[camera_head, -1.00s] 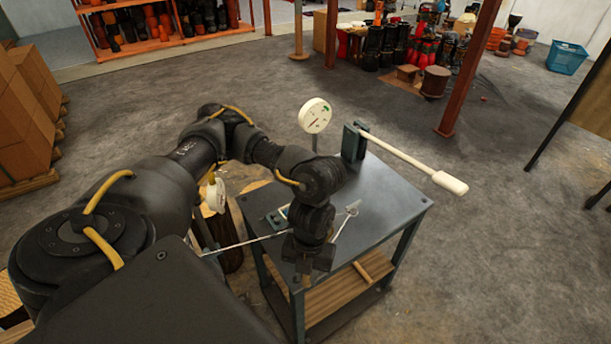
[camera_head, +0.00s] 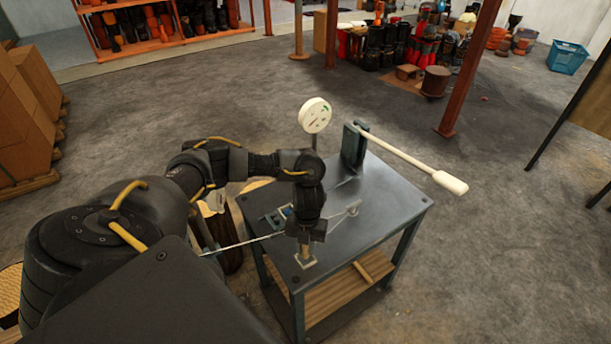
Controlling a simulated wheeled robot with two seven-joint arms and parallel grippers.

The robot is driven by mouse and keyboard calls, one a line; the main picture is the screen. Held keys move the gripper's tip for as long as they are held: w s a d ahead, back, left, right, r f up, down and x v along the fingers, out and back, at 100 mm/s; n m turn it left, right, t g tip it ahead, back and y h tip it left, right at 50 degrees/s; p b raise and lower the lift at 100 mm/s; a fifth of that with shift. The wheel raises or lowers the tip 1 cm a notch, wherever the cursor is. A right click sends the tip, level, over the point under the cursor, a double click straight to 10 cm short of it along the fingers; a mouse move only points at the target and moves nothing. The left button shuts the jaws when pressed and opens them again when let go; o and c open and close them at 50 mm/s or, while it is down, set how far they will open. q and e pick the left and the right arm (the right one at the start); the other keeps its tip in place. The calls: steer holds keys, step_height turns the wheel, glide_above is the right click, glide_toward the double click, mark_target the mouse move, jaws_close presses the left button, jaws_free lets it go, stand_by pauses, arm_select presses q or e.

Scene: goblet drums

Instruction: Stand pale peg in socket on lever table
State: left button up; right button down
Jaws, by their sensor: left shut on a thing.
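The lever table (camera_head: 375,195) is a dark metal-topped stand in the middle of the view. My left gripper (camera_head: 305,241) points down over its near front edge and is shut. A short pale peg (camera_head: 305,254) shows upright just under the fingers; its upper part is hidden by them. A small light square piece shows at the peg's foot, close to the tabletop; I cannot tell whether it is the socket or part of the peg. My right gripper is out of view.
A lever with a white handle (camera_head: 451,183) sticks out from a green bracket (camera_head: 353,146) at the table's back. A round white dial (camera_head: 314,115) stands beside it. A thin rod (camera_head: 245,242) crosses the table's left edge. The tabletop's right side is clear.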

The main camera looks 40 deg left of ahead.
mark_target(305, 250)
arm_select(q)
steer(key=shift+w+a+f, duration=0.25)
steer(key=shift+f, duration=0.15)
steer(key=shift+w+f, duration=0.1)
steer(key=shift+f, duration=1.5)
steer(key=shift+f, duration=0.2)
steer(key=o, duration=0.9)
steer(key=shift+o, duration=0.2)
steer(key=shift+r, duration=0.15)
steer(key=shift+r, duration=0.3)
step_height(305, 250, up, 11)
steer(key=w+a, duration=0.1)
steer(key=shift+w+r+p, duration=0.2)
steer(key=shift+w+p, duration=0.05)
steer(key=shift+p, duration=0.1)
